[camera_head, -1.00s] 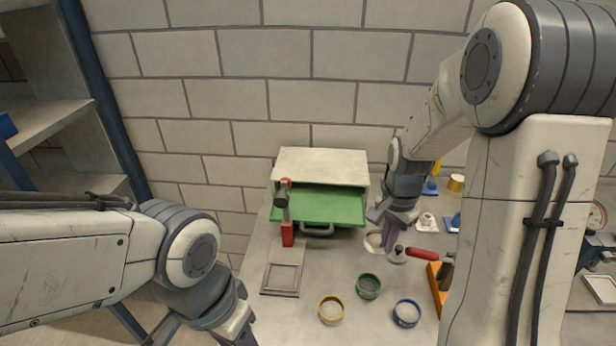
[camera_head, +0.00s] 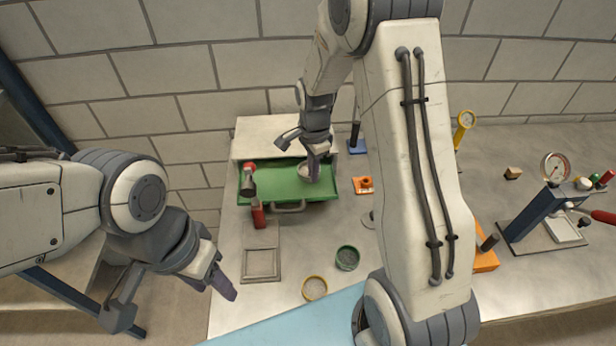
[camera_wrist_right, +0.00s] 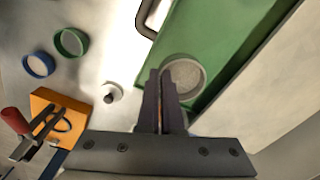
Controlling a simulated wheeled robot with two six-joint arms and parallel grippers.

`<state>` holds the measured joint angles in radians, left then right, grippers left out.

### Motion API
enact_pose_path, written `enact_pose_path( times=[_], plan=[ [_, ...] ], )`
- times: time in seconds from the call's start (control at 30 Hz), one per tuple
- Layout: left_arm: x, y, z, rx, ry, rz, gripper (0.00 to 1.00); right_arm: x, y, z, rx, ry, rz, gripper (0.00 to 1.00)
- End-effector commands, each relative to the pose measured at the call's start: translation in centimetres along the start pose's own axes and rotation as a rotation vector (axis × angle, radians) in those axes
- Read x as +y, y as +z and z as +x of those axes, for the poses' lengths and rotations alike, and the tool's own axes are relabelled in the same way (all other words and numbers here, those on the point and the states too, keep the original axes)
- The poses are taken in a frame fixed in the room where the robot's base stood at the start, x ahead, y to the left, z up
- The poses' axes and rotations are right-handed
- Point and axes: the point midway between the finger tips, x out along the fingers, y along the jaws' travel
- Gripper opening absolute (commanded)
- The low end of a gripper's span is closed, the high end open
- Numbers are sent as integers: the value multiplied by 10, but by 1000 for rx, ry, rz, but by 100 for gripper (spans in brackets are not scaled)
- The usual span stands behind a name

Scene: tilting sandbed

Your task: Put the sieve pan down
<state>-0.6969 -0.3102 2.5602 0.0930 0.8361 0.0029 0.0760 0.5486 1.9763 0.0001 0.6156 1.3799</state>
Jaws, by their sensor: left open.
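The sieve pan (camera_head: 304,174), a shallow round pale pan with a grey speckled inside, is over the green tray (camera_head: 276,191); it also shows in the right wrist view (camera_wrist_right: 186,77). My right gripper (camera_head: 315,176) points down at the pan. In the right wrist view its fingers (camera_wrist_right: 160,80) are close together at the pan's near rim and appear shut on it. I cannot tell whether the pan touches the tray or hangs just above it. My left gripper (camera_head: 178,294) is open and empty, left of the bench.
A green-rimmed bowl (camera_head: 347,258) and a yellow-rimmed bowl (camera_head: 314,288) stand on the bench front; a blue-rimmed bowl (camera_wrist_right: 39,65) shows in the wrist view. A red post (camera_head: 257,214) stands at the tray's front left. A square frame (camera_head: 262,264) lies before it.

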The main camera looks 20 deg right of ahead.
Motion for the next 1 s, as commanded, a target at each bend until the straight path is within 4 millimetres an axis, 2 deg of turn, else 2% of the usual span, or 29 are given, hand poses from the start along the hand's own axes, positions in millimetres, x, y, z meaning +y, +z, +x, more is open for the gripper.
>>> enact_pose_path(
  times=[0.17, 0.47, 0.87, 0.9, 1.0],
  plan=[
    [0, 0, -6, 0, 0, 0, 50, -10, 6, 9, 0, 2, 2, 0],
    [2, -1, -21, 0, 0, 3, 50, -9, 5, 45, 0, 2, 3, 0],
    [1, -1, -16, 0, 0, 3, 50, -10, 5, 52, 0, -1, 2, 0],
    [1, -1, -17, 0, 0, 3, 50, -10, 5, 51, 0, -1, 2, 14],
    [1, -1, -18, 0, 0, 3, 50, -10, 5, 51, 0, -1, 2, 15]
  ],
)
